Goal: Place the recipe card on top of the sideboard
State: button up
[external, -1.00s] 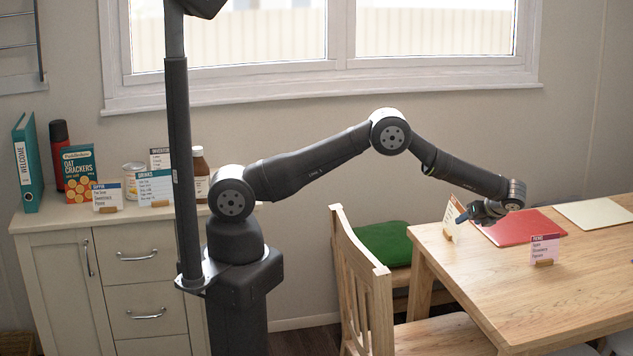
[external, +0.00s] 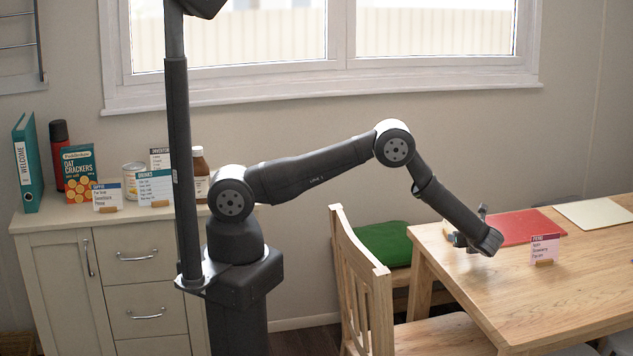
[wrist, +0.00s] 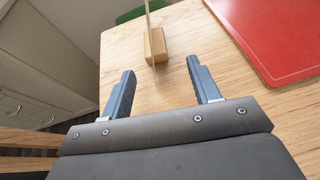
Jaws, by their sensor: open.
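A card in a wooden block (wrist: 156,46) stands on the dining table in the wrist view. The card (wrist: 149,18) shows nearly edge-on, so its writing cannot be read. My gripper (wrist: 160,68) is open and empty, low over the table, with the block just ahead of its fingertips and roughly between their lines. In the external view my gripper (external: 466,226) is at the table's left end and mostly hides this card. A pink-and-white card headed MENU (external: 545,248) stands in its own block further right. The cream sideboard (external: 60,223) is at the left.
The sideboard top holds a teal binder (external: 27,165), a red flask (external: 60,150), a cracker box (external: 78,172), a can, a bottle and several cards; its front strip is bare. A red mat (external: 515,228) and a cream sheet (external: 597,213) lie on the table. A wooden chair (external: 365,280) stands between.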

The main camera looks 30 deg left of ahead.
jog(key=shift+s+a+x, duration=0.1)
jog(key=shift+a+x, duration=0.05)
jog(key=shift+x, duration=1.4)
jog(key=shift+s+a+x, duration=0.1)
jog(key=shift+a+x, duration=0.05)
jog(key=shift+x, duration=1.4)
jog(key=shift+s, duration=0.1)
grip_shut()
